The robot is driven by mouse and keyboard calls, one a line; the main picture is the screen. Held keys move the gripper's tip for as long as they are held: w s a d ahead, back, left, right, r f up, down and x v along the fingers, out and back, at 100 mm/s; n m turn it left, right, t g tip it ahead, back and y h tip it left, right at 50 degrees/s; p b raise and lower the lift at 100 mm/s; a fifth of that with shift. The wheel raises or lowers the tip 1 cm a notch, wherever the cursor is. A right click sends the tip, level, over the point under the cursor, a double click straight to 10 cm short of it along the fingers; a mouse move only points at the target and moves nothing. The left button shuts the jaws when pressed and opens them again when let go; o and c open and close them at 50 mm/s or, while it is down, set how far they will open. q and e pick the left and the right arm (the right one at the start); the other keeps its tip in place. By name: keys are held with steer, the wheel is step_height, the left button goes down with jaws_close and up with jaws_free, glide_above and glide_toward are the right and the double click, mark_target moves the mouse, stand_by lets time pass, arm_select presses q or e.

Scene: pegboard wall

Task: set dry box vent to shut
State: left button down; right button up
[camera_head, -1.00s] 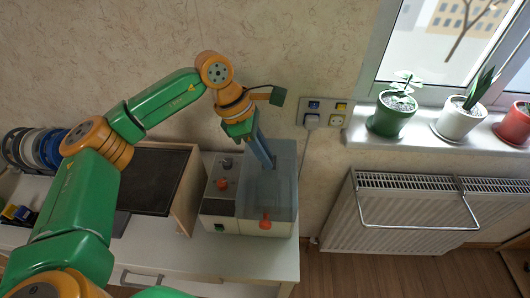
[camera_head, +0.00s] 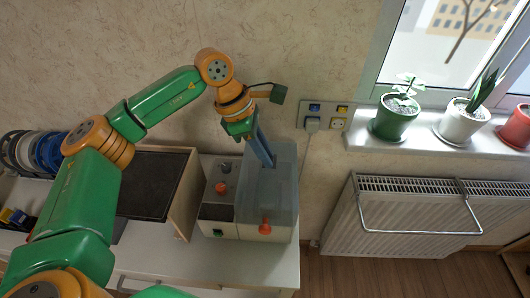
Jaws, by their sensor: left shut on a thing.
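The dry box (camera_head: 283,215) is a grey box with a translucent top, standing at the right end of the white cabinet. Its left side carries a dark knob (camera_head: 224,168) and an orange knob (camera_head: 221,187). An orange-red lever (camera_head: 265,229) shows on its front. My left gripper (camera_head: 268,160) reaches down over the back of the translucent top. Its blue-grey fingers are shut on a small part there, taken to be the vent, which the fingers hide. The vent's setting cannot be read. My right gripper is not in view.
A wooden box with a dark panel (camera_head: 150,183) stands just left of the dry box. Spools (camera_head: 45,152) lie at far left. Wall sockets (camera_head: 325,116), a radiator (camera_head: 400,215) and a sill with potted plants (camera_head: 393,120) are to the right.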

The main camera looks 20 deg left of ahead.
mark_target(253, 159)
arm_select(q)
steer(key=shift+w+a+f, duration=0.1)
steer(key=shift+w+a, duration=0.1)
steer(key=shift+w, duration=0.5)
steer(key=shift+a, duration=0.1)
steer(key=shift+s, duration=0.1)
steer(key=c, duration=1.1)
jaws_free()
steer(key=o, duration=0.3)
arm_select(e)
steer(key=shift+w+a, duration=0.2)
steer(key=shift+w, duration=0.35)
arm_select(q)
steer(key=v, duration=0.7)
steer(key=shift+b, duration=0.4)
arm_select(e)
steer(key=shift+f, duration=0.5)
